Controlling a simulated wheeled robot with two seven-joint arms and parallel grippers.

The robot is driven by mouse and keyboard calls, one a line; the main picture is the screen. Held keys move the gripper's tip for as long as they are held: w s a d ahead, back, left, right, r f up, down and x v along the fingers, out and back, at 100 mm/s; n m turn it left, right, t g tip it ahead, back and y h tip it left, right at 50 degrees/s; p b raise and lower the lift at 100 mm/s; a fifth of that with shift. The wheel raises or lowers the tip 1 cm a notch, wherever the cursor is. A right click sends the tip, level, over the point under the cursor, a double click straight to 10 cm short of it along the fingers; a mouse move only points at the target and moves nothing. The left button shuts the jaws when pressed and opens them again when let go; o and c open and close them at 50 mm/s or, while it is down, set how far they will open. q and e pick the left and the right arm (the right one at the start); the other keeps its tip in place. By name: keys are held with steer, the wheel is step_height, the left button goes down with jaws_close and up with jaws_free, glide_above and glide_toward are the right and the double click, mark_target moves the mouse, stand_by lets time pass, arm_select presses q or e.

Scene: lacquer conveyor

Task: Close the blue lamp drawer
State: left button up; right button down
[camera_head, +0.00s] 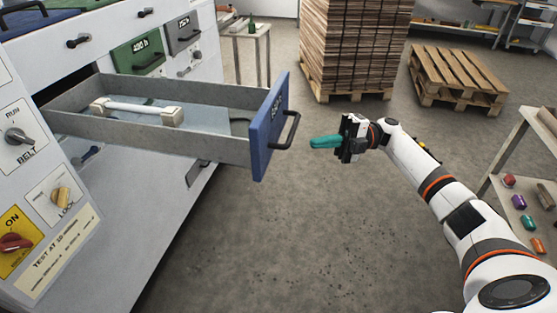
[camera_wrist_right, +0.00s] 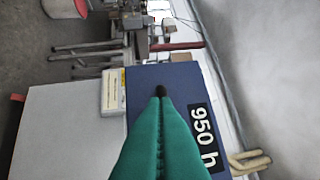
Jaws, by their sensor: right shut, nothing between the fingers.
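The blue-fronted lamp drawer (camera_head: 268,130) is pulled out of the white cabinet, with its grey tray showing. A white lamp tube with two pale end blocks (camera_head: 137,109) lies in it. A black bar handle (camera_head: 291,131) is on the blue front. My right gripper (camera_head: 312,143) has teal fingers, is shut and empty, and points at the drawer front with a small gap to the handle. In the right wrist view the shut fingertips (camera_wrist_right: 162,93) overlap the blue front (camera_wrist_right: 178,78), which bears a "950 h" label (camera_wrist_right: 203,137). The left gripper is out of view.
The cabinet also has a green drawer (camera_head: 137,55) and a grey drawer (camera_head: 183,33), both shut. Pallets with stacked boards (camera_head: 350,45) and an empty pallet (camera_head: 455,75) stand behind. A side table (camera_head: 515,190) is at right. The floor ahead of the drawer is clear.

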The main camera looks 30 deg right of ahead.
steer(key=s+d+r+n+g+h, duration=0.1)
steer(key=s+r+n+g, duration=0.1)
steer(key=s+n+g, duration=0.1)
steer(key=p, duration=0.4)
glide_toward(260, 158)
steer(key=s+a, duration=0.3)
steer(key=w+a+p, duration=0.1)
steer(key=w+a, duration=0.1)
steer(key=shift+w+a, duration=0.3)
steer(key=shift+a, duration=0.1)
